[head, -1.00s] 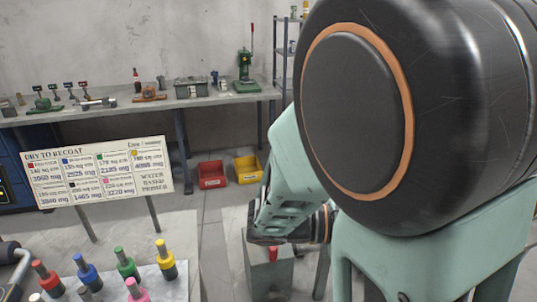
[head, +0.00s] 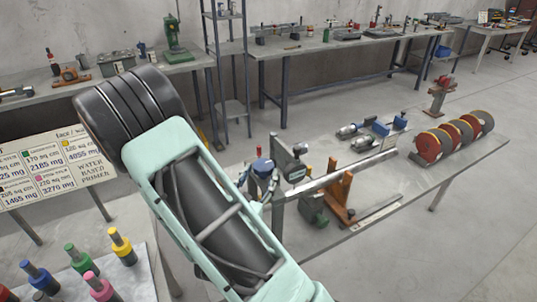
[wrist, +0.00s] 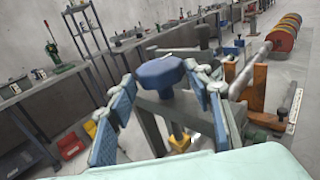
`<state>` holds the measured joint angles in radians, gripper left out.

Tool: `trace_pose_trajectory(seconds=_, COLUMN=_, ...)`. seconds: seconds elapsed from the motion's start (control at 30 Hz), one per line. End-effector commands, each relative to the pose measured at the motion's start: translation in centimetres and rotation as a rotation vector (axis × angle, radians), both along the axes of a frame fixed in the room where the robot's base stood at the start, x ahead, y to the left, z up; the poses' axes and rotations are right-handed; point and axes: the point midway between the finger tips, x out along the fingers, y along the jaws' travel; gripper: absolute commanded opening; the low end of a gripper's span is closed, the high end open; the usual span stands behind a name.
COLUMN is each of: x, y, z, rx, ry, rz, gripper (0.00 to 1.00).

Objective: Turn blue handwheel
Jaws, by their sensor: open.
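The blue handwheel (wrist: 160,72) is a lobed knob near the middle of the wrist view. In the head view, the blue handwheel (head: 263,166) shows small at the left end of the workbench, partly crowded by gripper parts. A gap shows between the left finger and the wheel. The right finger looks closer, and I cannot tell if it touches. In the head view, my gripper (head: 258,183) is small, beyond my pale green arm.
The workbench (head: 470,160) carries an orange stand (head: 340,190), blue-grey tools and several red discs (head: 425,147). A sign (head: 60,175) and colored pegs stand at left. Benches and a shelf line the wall. Clear floor lies at right.

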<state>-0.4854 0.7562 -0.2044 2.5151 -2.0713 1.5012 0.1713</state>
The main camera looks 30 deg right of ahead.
Motion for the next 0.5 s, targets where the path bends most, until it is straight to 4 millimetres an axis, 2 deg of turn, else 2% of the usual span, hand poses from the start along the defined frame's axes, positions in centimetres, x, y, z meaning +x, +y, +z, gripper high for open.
trace_pose_trajectory(seconds=0.03, x=0.6, y=-0.9, z=0.3, rx=-0.003, ry=-0.002, rz=-0.006, gripper=0.47)
trace_pose_trajectory(seconds=0.3, x=4.3, y=-4.3, z=0.3, rx=-0.003, ry=-0.002, rz=-0.005, gripper=0.47)
trace_pose_trajectory(seconds=0.5, x=6.0, y=-5.7, z=0.2, rx=-0.002, ry=-0.002, rz=-0.003, gripper=0.47)
